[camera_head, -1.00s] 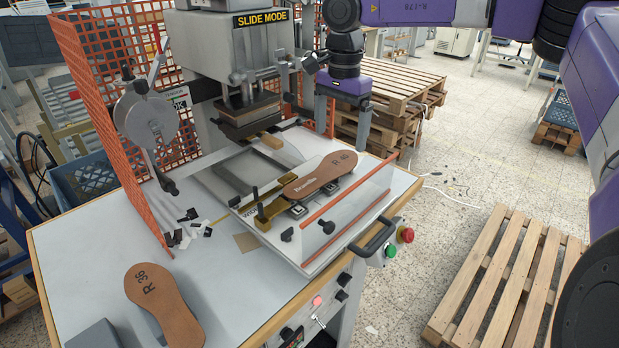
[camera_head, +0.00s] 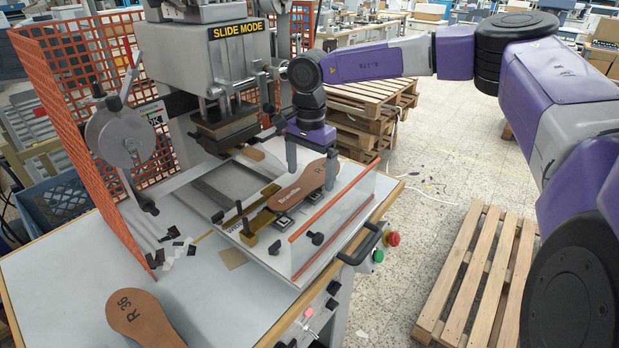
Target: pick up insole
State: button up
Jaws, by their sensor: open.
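A brown insole (camera_head: 300,190) marked R lies on the sliding fixture plate (camera_head: 253,176) of the stamping press (camera_head: 230,60), its wide end toward the back right. My gripper (camera_head: 311,170) points down over that wide end with its jaws open. One finger is on the far left side and the other overlaps the insole's right end in the picture; I cannot tell whether they touch it.
An orange mesh guard (camera_head: 75,100) stands left of the press. A clear shield with an orange edge (camera_head: 328,212) stands in front of the fixture. Small black and white scraps (camera_head: 174,245) lie on the table. Wooden pallets (camera_head: 480,275) stand to the right.

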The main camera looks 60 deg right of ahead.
jog(key=shift+f, duration=0.25)
dwell(0.5)
jog(key=c, duration=1.6)
jog(key=shift+r, duration=0.1)
